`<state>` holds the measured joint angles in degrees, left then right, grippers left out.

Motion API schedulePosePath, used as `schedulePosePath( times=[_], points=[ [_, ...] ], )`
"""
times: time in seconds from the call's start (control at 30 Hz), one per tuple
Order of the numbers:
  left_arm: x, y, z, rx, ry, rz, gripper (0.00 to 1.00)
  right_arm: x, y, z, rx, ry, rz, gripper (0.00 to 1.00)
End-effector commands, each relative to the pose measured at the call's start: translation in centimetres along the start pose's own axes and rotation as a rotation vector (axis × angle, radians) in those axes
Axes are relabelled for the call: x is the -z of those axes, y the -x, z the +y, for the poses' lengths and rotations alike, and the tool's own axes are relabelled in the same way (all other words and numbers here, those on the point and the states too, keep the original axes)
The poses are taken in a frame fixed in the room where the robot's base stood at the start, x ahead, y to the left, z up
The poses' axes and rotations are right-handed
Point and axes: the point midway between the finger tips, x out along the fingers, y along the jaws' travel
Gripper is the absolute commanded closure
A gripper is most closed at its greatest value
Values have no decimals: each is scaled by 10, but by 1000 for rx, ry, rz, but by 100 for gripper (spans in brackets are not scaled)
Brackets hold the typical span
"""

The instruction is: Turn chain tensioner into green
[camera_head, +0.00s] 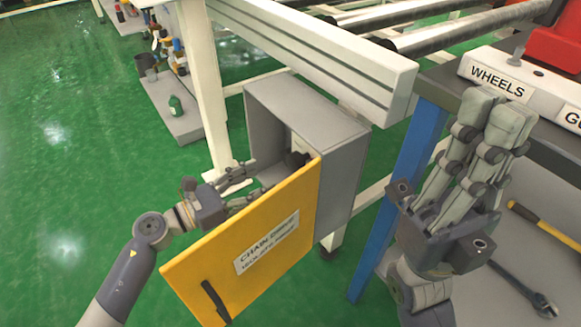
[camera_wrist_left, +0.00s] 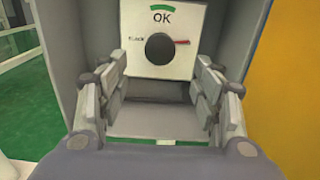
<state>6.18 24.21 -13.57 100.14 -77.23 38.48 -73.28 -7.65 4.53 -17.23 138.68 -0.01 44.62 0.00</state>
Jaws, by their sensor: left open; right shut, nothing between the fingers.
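In the left wrist view, a white panel (camera_wrist_left: 128,35) inside the box bears a black round knob (camera_wrist_left: 160,48). The knob's red pointer (camera_wrist_left: 182,42) points right, and a green arc (camera_wrist_left: 161,8) marked OK lies above the knob. My left gripper (camera_head: 254,182) is open at the box's opening, its fingers apart in front of and below the knob, not touching it. My right gripper (camera_head: 496,118) is shut and empty at the right.
A white beam (camera_head: 320,50) and metal rollers (camera_head: 440,38) run above the box. A blue post (camera_head: 395,200) stands right of it. A WHEELS label (camera_head: 497,79) is behind my right gripper. A hammer (camera_head: 545,222) and a wrench (camera_head: 530,290) lie at the right.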

Motion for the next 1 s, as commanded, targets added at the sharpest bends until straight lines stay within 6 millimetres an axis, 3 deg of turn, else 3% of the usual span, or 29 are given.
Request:
schedulePosePath(
  times=[0.2,0.4,0.6,0.87,1.0],
  points=[
    [0,-44,0,1,1,-5,40,0,-1,-1,9,3,21,100],
    [0,-74,0,-1,2,-4,40,0,-5,-1,16,6,39,100],
    [0,-86,0,-2,3,-2,40,0,-7,-2,20,7,42,100],
    [0,-87,0,-1,3,-1,40,0,-7,-2,20,7,39,100],
    [0,-87,0,-1,3,-2,72,0,-7,-2,20,6,40,100]
  ],
)
